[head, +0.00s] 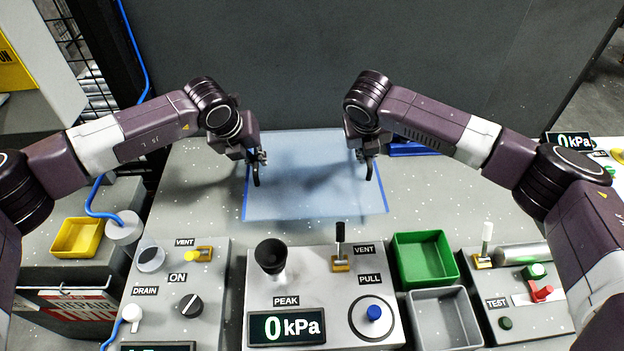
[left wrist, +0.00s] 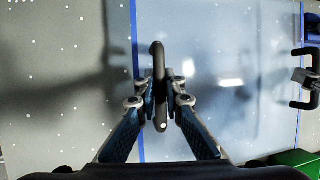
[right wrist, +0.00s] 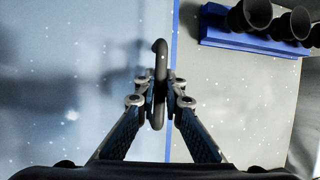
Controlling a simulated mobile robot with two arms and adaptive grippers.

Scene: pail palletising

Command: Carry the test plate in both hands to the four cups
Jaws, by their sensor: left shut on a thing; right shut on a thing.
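The test plate (head: 315,195) is a clear, bluish sheet with blue side edges, near the middle of the grey bench in the head view. It has a black handle at each side. My left gripper (head: 260,158) is shut on the left handle (left wrist: 159,60). My right gripper (head: 365,155) is shut on the right handle (right wrist: 160,60). I cannot tell whether the plate rests on the bench or hangs just above it. Dark cups (right wrist: 258,12) sit on a blue block (right wrist: 230,38) right of the plate in the right wrist view; some are cut off by the frame.
In front of the plate stands a control panel (head: 325,265) with a single black cup (head: 270,254), a lever and a 0 kPa display. Green (head: 424,235) and grey (head: 442,296) bins are right of it, a yellow bin (head: 78,222) far left. A dark wall (head: 300,65) stands behind.

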